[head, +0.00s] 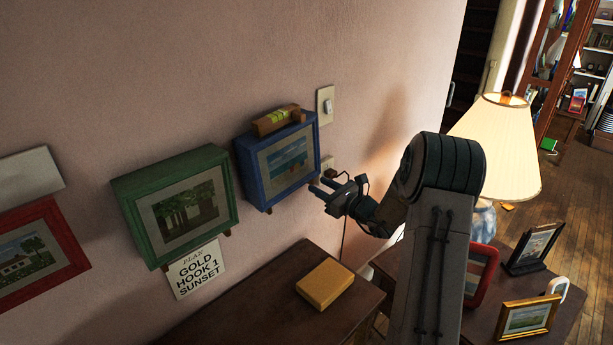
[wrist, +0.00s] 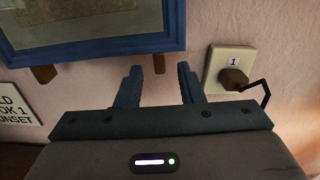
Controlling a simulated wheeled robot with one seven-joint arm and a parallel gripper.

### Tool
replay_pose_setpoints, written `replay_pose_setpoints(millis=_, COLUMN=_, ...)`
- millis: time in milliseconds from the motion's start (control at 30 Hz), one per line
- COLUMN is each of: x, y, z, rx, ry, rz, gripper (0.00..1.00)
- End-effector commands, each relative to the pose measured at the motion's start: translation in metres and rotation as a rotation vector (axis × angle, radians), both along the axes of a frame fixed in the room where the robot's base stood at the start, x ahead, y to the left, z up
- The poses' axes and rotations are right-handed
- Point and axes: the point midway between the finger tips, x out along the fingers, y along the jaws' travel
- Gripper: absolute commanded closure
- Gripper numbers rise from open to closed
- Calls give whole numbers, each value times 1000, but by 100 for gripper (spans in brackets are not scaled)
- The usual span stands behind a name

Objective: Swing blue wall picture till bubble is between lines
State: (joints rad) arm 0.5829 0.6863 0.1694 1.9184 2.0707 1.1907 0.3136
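The blue wall picture (head: 278,160) hangs on the pink wall, a deep blue frame around a landscape, and looks tilted in the head view. A wooden spirit level (head: 277,120) with a yellow-green vial lies on its top edge; the bubble is too small to read against its lines. My gripper (head: 323,187) is just below and right of the frame's lower right corner. In the wrist view, the frame's bottom edge (wrist: 95,48) shows two wooden pegs. The right peg (wrist: 158,63) appears between the open fingertips of my gripper (wrist: 158,78), with gaps either side.
A light switch (head: 326,106) and a socket with a plug (wrist: 232,78) are nearby. A yellow box (head: 325,284) rests on the cabinet; a lamp (head: 498,150) stands right.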

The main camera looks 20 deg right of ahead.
Motion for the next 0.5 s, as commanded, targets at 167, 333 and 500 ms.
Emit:
replay_pose_setpoints(millis=167, x=31, y=19, z=2, rx=0, ry=-1, rz=3, gripper=65)
replay_pose_setpoints(millis=333, x=50, y=29, z=1, rx=-1, ry=0, rz=2, gripper=65)
replay_pose_setpoints(millis=500, x=57, y=33, z=0, rx=0, ry=0, rz=2, gripper=65)
